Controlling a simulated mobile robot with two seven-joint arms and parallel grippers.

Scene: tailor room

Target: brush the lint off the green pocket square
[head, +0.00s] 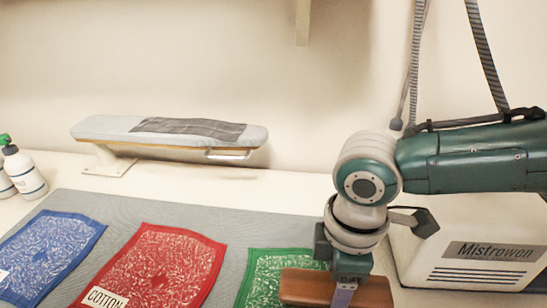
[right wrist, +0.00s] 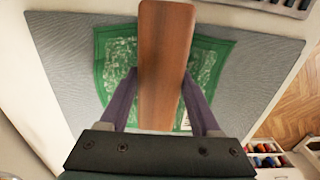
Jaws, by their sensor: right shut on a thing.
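The green pocket square (head: 262,268) lies flat on the grey mat, with a pale pattern; I cannot tell lint from pattern. It also shows in the right wrist view (right wrist: 215,48), partly hidden by the brush. My right gripper (head: 343,298) is shut on a brush with a brown wooden back (head: 305,286). In the right wrist view the brush (right wrist: 165,50) lies lengthwise between the two purple fingers, over the middle of the square. Its bristles are hidden, so I cannot tell whether it touches the cloth. My left gripper is not in view.
A red pocket square (head: 165,262) with a "COTTON" label and a blue one (head: 45,250) lie to the left on the grey mat (head: 120,208). A white Mistrowen machine (head: 450,245) stands close right of my arm. A small ironing board (head: 100,128) and bottles (head: 25,172) stand behind.

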